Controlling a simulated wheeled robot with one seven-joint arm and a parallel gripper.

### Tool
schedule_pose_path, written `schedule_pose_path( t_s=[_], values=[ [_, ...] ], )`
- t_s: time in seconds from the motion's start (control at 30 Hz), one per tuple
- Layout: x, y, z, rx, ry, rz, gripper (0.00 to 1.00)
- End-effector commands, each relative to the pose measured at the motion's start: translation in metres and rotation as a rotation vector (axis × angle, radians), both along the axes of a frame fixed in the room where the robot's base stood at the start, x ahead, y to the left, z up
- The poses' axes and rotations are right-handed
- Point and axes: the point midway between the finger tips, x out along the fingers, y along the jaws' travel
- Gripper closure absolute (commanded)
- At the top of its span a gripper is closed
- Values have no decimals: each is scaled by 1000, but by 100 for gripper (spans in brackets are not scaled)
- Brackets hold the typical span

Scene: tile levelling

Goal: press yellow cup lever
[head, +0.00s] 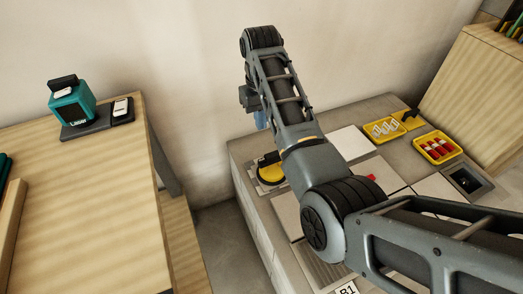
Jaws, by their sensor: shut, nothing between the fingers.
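A round yellow cup (270,174) with a black lever (267,159) sits on the grey tiled bench at its left end. My arm crosses above the bench and covers part of the cup's right side. My gripper (262,120) hangs from the arm's far end, above and behind the cup in the picture. Only a small bluish part of it shows beside my arm. It is shut and holds nothing. It looks apart from the lever, though its exact height is hard to tell.
The bench (250,150) carries pale tiles (349,143), a yellow tray of white pieces (384,131) and a yellow tray of red pieces (437,148). A teal laser box (72,106) stands on the wooden table (85,190) at left. A floor gap separates table and bench.

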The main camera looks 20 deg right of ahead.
Motion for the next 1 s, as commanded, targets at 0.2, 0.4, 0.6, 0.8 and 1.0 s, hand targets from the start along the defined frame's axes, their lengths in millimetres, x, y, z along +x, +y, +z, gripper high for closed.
schedule_pose_path(
  t_s=[0.2,0.4,0.6,0.8,1.0],
  values=[
    [0,0,0,0,1,0,100],
    [0,0,-5,0,2,0,100],
    [-1,0,-33,0,4,0,100],
    [-1,0,-73,0,4,0,100],
    [-1,0,-110,0,3,0,100]
  ],
)
